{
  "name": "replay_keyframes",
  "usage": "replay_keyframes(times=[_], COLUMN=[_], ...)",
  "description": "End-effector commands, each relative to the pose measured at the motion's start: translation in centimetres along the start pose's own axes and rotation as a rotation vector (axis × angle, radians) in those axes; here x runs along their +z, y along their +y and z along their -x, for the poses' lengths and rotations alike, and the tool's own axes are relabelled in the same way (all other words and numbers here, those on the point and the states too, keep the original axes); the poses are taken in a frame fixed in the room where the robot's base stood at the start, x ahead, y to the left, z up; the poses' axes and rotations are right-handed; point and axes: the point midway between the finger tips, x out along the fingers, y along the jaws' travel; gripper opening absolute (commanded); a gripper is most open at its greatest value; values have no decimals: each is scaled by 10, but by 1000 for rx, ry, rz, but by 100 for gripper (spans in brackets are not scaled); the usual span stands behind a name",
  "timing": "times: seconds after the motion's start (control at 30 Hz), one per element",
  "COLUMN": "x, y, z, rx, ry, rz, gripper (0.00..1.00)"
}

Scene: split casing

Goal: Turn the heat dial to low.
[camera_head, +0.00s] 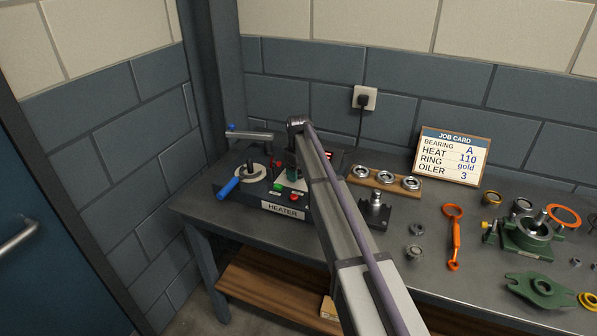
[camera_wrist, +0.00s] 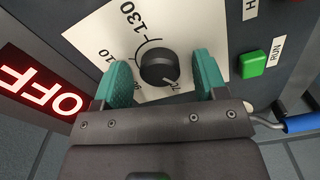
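The heat dial (camera_wrist: 157,69) is a black round knob on a white scale plate (camera_wrist: 85,38) in the wrist view. The numbers 130 and 110 show; other marks are partly hidden by my gripper. A pale pointer line on the knob points to the lower right of that view. My gripper (camera_wrist: 160,62) is open, with one teal finger on each side of the dial and visible gaps to it. In the head view the heater (camera_head: 283,210) stands at the left of the bench, and my arm hides the dial.
A red display reading OFF (camera_wrist: 45,95) and a green RUN button (camera_wrist: 251,64) flank the plate. A blue-handled lever (camera_head: 228,188) is at the heater's left. The job card (camera_head: 451,158) reads heat 110. Bearings (camera_head: 385,178) and several loose parts lie to the right.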

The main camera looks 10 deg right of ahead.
Motion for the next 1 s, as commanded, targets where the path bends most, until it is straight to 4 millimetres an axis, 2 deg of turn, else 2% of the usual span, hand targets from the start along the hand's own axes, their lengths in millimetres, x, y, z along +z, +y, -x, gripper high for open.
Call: replay_keyframes(times=[0.27, 0.37, 0.73, 0.83, 1.0], x=[0, 0, 0, 0, 0], y=[0, 0, 0, 0, 0], z=[4, 17, 102, 111, 108], rx=[0, 0, 0, 0, 0], ry=[0, 0, 0, 0, 0], rz=[0, -1, 0, 0, 0], gripper=[66, 66, 66, 66, 66])
